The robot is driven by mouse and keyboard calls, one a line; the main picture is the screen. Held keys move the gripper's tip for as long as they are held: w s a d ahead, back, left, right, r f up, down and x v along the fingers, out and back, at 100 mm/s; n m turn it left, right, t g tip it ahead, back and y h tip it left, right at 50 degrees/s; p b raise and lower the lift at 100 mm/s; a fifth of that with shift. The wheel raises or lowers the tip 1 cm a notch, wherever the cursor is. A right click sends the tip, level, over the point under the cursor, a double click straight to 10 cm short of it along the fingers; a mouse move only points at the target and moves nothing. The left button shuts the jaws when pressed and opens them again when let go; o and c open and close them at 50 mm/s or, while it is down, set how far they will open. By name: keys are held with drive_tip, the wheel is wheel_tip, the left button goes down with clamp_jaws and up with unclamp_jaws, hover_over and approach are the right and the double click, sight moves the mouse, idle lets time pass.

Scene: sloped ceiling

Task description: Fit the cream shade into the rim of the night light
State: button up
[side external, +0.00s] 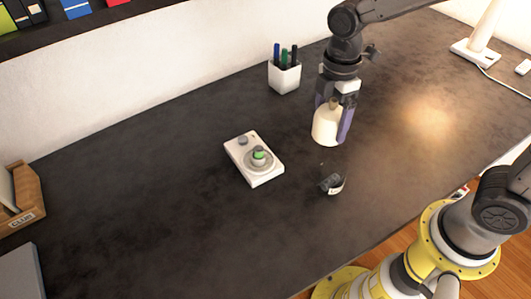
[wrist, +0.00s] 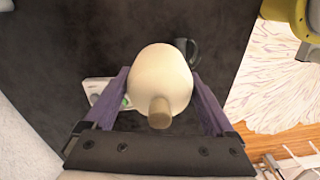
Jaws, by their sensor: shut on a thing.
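The cream shade (side external: 325,128) is a rounded cup shape with a brownish knob on top; it also fills the middle of the wrist view (wrist: 160,75). My gripper (side external: 334,122) is shut on the shade, with a purple finger on each side, and holds it upright. The night light (side external: 243,150) is a flat white block with a round grey rim (side external: 248,165) around a green bulb (side external: 259,155). It lies left of the shade, apart from it. In the wrist view the night light (wrist: 94,88) is partly hidden behind the finger and shade. The shade's underside is hidden.
A small dark mug-like object (side external: 331,182) stands right of the night light. A white pen cup (side external: 284,78) stands behind, near the wall. A wooden holder (side external: 20,198) is at the left edge, and a white lamp base (side external: 474,52) at the back right. The dark tabletop left of the night light is clear.

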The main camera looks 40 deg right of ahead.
drive_tip(key=s+a+r+n, duration=0.1)
drive_tip(key=s+a+r, duration=0.1)
drive_tip(key=a, duration=0.3)
approach(258, 149)
drive_tip(key=s+d+f, duration=0.2)
drive_tip(key=s, duration=0.2)
drive_tip(key=w+f, duration=0.1)
drive_tip(key=w+a+f, duration=0.1)
drive_tip(key=f, duration=0.1)
drive_tip(key=w+f, duration=0.1)
drive_tip(key=shift+w+a+f, duration=0.15)
drive_tip(key=shift+a+f, duration=0.05)
drive_tip(key=shift+a, duration=0.2)
drive_tip(key=shift+w+f, duration=0.15)
drive_tip(key=shift+f, duration=0.05)
drive_tip(key=shift+w+a+f, duration=0.1)
drive_tip(key=shift+f, duration=1.55)
drive_tip(key=o, duration=1.1)
drive_tip(key=shift+f, duration=0.15)
drive_tip(key=shift+c, duration=0.2)
